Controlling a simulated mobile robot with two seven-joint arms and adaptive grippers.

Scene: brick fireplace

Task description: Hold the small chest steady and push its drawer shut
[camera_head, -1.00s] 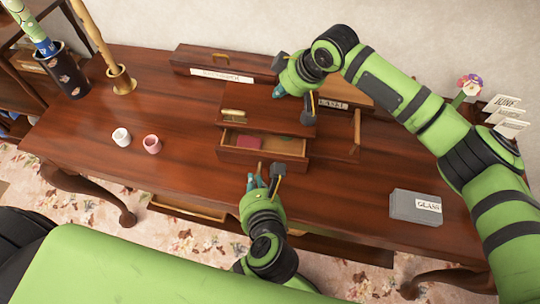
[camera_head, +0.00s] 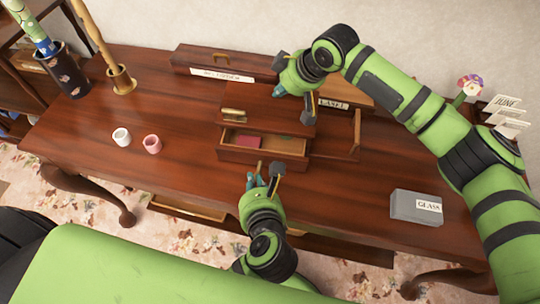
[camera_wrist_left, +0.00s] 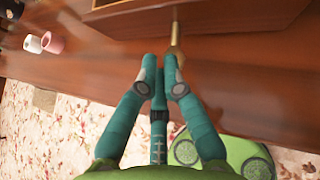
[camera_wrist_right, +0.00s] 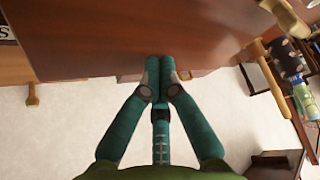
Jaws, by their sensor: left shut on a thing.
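The small chest (camera_head: 262,100) of dark wood stands on the table, with a brass handle on its upper front. Its front drawer (camera_head: 246,156) is pulled out and holds a small red item (camera_head: 249,141). My left gripper (camera_head: 261,178) is in front of the drawer, its fingers shut on the slim brass handle, which shows in the left wrist view (camera_wrist_left: 175,38). My right gripper (camera_head: 281,91) is at the chest's far side. In the right wrist view its fingertips (camera_wrist_right: 160,60) are together against a brown wooden surface; whether they press on it is unclear.
A drawer-like wooden part (camera_head: 335,147) sticks out right of the chest. Long labelled boxes (camera_head: 214,62) stand behind it. A white cup (camera_head: 121,137) and a pink cup (camera_head: 152,144) stand left. A grey box (camera_head: 416,207) lies right. The table between has free room.

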